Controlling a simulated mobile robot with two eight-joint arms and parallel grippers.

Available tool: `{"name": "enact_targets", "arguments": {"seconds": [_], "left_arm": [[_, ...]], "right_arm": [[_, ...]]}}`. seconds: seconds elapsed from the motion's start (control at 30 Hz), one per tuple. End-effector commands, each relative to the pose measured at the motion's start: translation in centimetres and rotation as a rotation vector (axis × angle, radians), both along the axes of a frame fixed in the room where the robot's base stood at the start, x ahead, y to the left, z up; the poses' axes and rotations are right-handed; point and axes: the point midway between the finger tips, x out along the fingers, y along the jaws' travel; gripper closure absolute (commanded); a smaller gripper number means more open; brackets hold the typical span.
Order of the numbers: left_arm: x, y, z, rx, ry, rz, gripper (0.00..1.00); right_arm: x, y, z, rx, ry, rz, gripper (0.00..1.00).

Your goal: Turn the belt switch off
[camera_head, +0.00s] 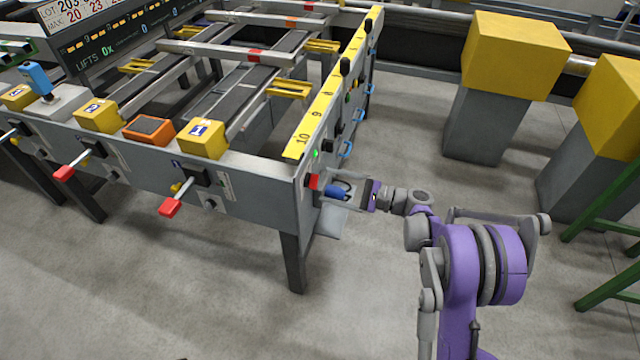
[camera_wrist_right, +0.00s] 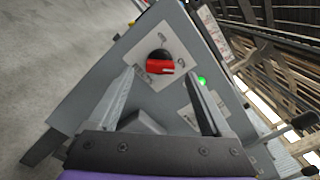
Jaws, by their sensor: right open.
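The belt switch (camera_wrist_right: 160,64) is a red and black rotary knob on a pale plate on the grey end panel. In the right wrist view its red part points right; its label is too small to read. It also shows as a red spot near the table's corner in the head view (camera_head: 314,181). My right gripper (camera_head: 328,192) is open and faces the panel. In the right wrist view the fingers (camera_wrist_right: 158,75) stand on either side of the knob, apparently apart from it. My left gripper is not in view.
A green lamp (camera_wrist_right: 201,80) is lit beside the switch plate. Blue handles (camera_head: 345,149) and black knobs (camera_head: 344,66) line the table's right side. Red-tipped levers (camera_head: 170,207) stick out in front. Grey pedestals with yellow tops (camera_head: 515,55) stand at right. Open floor (camera_head: 350,300) lies in front.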

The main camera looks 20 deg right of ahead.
Motion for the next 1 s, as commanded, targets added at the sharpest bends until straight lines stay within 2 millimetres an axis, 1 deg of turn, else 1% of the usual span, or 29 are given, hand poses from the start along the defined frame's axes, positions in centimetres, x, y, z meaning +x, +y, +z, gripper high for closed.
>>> {"name": "enact_targets", "arguments": {"seconds": [0.03, 0.1, 0.23, 0.33, 0.57, 0.6, 0.77, 0.9, 0.97, 1.0], "left_arm": [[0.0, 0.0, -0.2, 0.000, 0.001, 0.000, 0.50], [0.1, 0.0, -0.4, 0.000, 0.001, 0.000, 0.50], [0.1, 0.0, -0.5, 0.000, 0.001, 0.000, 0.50], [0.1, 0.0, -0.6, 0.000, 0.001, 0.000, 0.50], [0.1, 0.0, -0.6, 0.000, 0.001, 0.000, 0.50], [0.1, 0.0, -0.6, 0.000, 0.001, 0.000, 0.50], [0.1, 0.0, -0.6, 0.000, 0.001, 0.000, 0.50], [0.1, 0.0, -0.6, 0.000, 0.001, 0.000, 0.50], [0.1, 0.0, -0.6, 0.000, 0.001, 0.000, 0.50], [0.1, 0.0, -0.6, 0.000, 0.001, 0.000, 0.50]], "right_arm": [[0.5, 0.8, -0.1, 0.000, 0.000, 0.001, 0.18], [1.0, 1.6, -0.1, 0.001, 0.000, 0.002, 0.18], [1.7, 2.6, 0.0, -0.001, 0.000, 0.001, 0.18], [1.9, 2.9, 0.0, 0.000, 0.000, 0.000, 0.18], [2.0, 2.9, 0.0, -0.001, 0.000, -0.001, 0.18], [2.0, 2.9, 0.0, -0.001, 0.000, -0.001, 0.19], [2.0, 2.9, 0.0, -0.001, 0.000, -0.001, 0.48], [1.9, 2.9, 0.0, -0.001, 0.000, -0.001, 0.73], [2.0, 2.9, 0.0, -0.001, 0.000, -0.001, 0.84], [2.0, 2.9, 0.0, -0.001, 0.000, -0.001, 0.91]]}}
